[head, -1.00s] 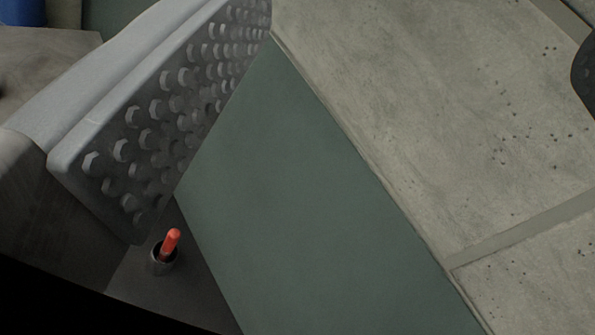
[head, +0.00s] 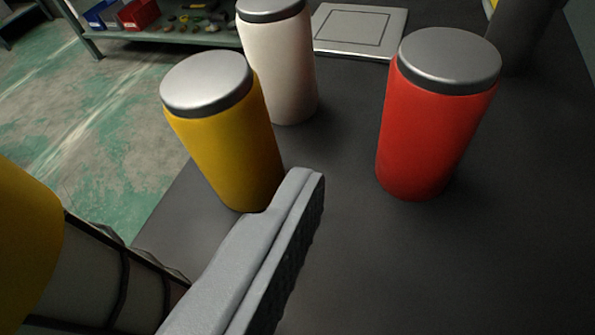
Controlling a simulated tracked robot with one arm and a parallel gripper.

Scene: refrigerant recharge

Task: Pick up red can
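The red can (head: 430,135) with a grey metal lid stands upright on the dark tabletop (head: 400,270), right of centre. My gripper (head: 290,235) shows one grey finger with a dark studded pad facing right, coming in from the bottom. The other finger is out of view. Nothing rests against the visible pad, so the gripper looks open and empty. The finger is left of the red can and nearer to the camera, with bare tabletop between them.
A yellow can (head: 230,140) stands just beyond the fingertip on the left. A white can (head: 280,70) stands behind it. A flat light square plate (head: 360,30) lies at the back. A shelf (head: 180,38) with blue and red bins is beyond the table.

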